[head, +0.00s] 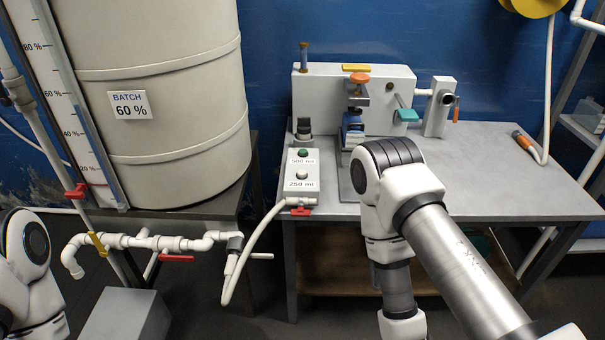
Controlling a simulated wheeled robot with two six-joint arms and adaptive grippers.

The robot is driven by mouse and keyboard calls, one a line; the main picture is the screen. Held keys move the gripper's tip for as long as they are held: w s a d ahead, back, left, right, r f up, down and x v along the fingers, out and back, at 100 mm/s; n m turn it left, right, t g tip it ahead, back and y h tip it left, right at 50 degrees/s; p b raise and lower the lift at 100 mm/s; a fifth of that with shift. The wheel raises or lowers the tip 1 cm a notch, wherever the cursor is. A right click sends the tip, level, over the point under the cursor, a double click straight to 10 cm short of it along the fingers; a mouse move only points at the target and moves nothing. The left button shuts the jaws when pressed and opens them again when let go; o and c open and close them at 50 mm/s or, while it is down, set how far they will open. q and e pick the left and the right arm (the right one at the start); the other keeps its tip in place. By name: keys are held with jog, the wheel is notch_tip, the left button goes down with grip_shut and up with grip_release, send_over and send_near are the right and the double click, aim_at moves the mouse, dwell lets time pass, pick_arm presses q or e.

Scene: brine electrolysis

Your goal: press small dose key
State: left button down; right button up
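The dose key box (291,189) is grey and sits at the left front corner of the grey workbench (475,165). Its small dose key (302,174) is a pale round button just above the "250 ml" label. A green button (303,152) sits above the "500 ml" label, farther back on the box. My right arm crosses the bench front to the right of the box, and its forearm points down out of the picture. Only part of my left arm shows, at the lower left edge. Neither gripper is in view.
A large beige tank (165,150) marked "BATCH 60 %" stands left. White piping (190,243) with red-handled valves runs below it, and a white hose (250,252) curves to the box front. A grey machine (390,80) stands at the bench back. The bench's right side is mostly clear.

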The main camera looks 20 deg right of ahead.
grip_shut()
